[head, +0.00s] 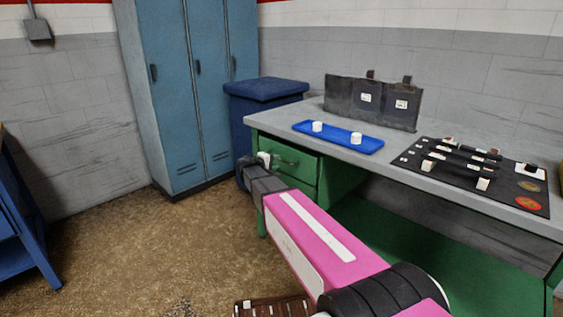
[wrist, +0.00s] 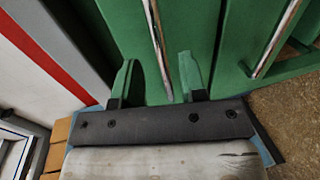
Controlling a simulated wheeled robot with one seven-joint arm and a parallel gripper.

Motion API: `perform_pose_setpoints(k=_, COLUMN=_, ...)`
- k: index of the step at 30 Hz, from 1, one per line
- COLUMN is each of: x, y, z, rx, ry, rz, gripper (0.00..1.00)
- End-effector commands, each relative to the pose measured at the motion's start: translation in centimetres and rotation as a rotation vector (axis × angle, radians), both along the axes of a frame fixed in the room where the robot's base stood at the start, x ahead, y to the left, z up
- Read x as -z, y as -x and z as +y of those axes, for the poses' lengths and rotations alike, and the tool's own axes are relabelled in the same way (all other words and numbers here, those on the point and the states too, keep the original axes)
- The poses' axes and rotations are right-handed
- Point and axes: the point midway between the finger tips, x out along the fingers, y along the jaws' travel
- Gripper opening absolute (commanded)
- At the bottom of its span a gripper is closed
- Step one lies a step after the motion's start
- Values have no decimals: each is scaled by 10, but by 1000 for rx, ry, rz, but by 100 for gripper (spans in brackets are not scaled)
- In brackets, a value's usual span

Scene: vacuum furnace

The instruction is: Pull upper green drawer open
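The upper green drawer (head: 297,158) is at the left end of the green desk and looks shut. Its metal bar handle (wrist: 157,45) runs between the two fingers of my gripper (wrist: 156,72) in the wrist view. The fingers are apart, with a gap on both sides of the bar; I see no contact. In the head view my gripper (head: 264,161) is at the drawer's front left, partly hidden by my arm. The lower green drawer (head: 303,191) is below, and its handle (wrist: 275,42) shows at the right in the wrist view.
On the grey desktop (head: 340,150) are a blue tray (head: 338,142) with two white pieces, a dark panel (head: 372,102) and a black mat (head: 480,180) with parts. A blue bin (head: 265,90) and blue lockers (head: 200,90) stand behind. Floor (head: 130,240) at left is clear.

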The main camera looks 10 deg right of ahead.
Motion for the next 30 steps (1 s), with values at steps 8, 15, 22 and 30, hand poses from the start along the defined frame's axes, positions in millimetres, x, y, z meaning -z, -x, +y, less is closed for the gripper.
perform_pose_setpoints(k=8, x=8, y=-23, z=-30, rx=0, ry=0, rz=0, gripper=39)
perform_pose_setpoints(k=15, x=10, y=-27, z=-37, rx=0, ry=-1, rz=1, gripper=39)
perform_pose_setpoints(k=22, x=10, y=-27, z=-37, rx=0, ry=-1, rz=1, gripper=29)
perform_pose_setpoints(k=30, x=10, y=-26, z=-36, rx=0, ry=-1, rz=1, gripper=0)
